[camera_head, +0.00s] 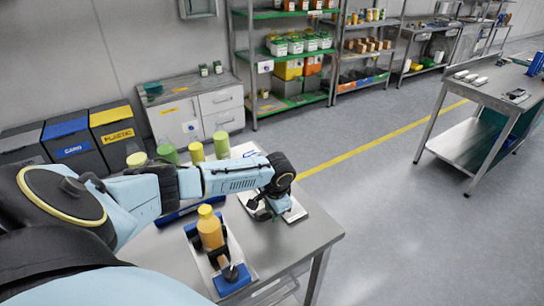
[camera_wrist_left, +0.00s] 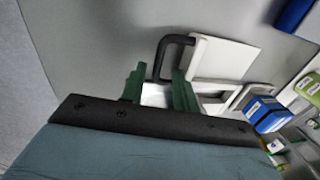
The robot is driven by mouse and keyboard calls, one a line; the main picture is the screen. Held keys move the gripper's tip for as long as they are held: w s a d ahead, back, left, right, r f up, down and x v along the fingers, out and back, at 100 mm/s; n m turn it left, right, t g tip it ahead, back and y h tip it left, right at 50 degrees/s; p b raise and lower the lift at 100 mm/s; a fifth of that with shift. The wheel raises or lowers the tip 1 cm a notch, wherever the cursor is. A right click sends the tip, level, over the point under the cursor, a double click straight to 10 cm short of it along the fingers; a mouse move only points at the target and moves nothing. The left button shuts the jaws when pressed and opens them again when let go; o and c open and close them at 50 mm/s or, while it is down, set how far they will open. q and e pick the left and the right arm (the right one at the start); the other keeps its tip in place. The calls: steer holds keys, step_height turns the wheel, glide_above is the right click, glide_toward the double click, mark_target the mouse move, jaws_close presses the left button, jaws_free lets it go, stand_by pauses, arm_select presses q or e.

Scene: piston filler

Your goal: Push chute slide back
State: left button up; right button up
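My left gripper (camera_head: 262,211) is low over the right part of the steel table in the head view. In the left wrist view its two green fingers (camera_wrist_left: 158,92) stand apart, with a white surface showing between them. A black bent handle (camera_wrist_left: 176,42) rises just beyond the fingers, beside a white plate (camera_wrist_left: 222,57). I cannot tell whether the fingers touch the handle. Which of these parts is the chute slide is unclear. In the head view my wrist hides most of this white device (camera_head: 294,211). My right gripper is not in view.
An orange bottle (camera_head: 210,228) with a yellow cap stands on a fixture at the table's front, near a blue block (camera_head: 232,280). Several green and yellow containers (camera_head: 221,145) stand at the back. The steel table (camera_head: 310,235) is bare at its right edge.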

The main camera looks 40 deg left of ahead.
arm_select(q)
step_height(320, 180, up, 13)
steer(key=d+p, duration=0.1)
steer(key=d, duration=0.1)
steer(key=shift+s, duration=0.3)
steer(key=shift+d, duration=0.1)
